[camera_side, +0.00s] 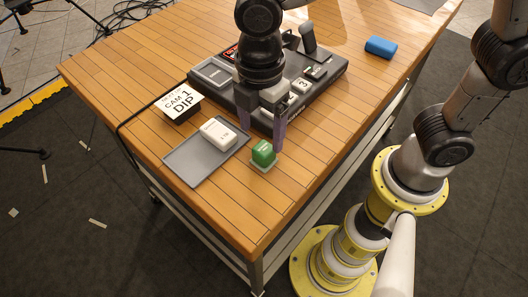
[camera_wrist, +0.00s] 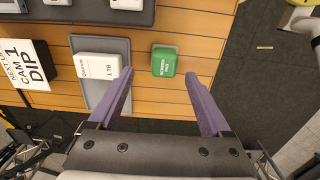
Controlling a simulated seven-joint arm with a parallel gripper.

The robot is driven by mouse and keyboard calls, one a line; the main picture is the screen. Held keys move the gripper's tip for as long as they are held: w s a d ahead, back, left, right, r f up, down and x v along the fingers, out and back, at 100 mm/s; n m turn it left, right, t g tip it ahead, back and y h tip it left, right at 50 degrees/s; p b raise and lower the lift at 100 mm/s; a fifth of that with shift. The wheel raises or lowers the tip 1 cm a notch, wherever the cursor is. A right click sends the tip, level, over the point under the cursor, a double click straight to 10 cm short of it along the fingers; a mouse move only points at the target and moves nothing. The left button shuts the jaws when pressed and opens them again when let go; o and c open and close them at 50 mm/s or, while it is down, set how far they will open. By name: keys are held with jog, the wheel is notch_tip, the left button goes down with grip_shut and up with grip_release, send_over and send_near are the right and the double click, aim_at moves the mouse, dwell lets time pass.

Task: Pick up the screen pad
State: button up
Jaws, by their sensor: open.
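The screen pad appears to be the small green block (camera_side: 263,153) with white lettering, on a pale base on the wooden table; the lettering is too small to read surely. In the wrist view the green block (camera_wrist: 164,60) lies between and just beyond my fingertips. My gripper (camera_side: 262,140) points down, open and empty, its purple fingers close to the block on its far side in the side view. It also shows in the wrist view (camera_wrist: 159,74). I see no contact; the exact height of the fingertips is unclear.
A grey tray (camera_side: 183,165) with a white drive (camera_side: 218,134) lies left of the block. A black-based card reading CAM 1 DIP (camera_side: 178,102) stands behind it. A dark control panel (camera_side: 325,85) is behind my gripper. A blue block (camera_side: 380,47) lies far right. The table's front edge is near.

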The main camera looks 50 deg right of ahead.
aim_at(264, 148)
jog(key=shift+s+f, duration=0.2)
jog(key=shift+f, duration=1.25)
jog(key=shift+s+f, duration=0.15)
jog(key=shift+f, duration=1.25)
grip_shut()
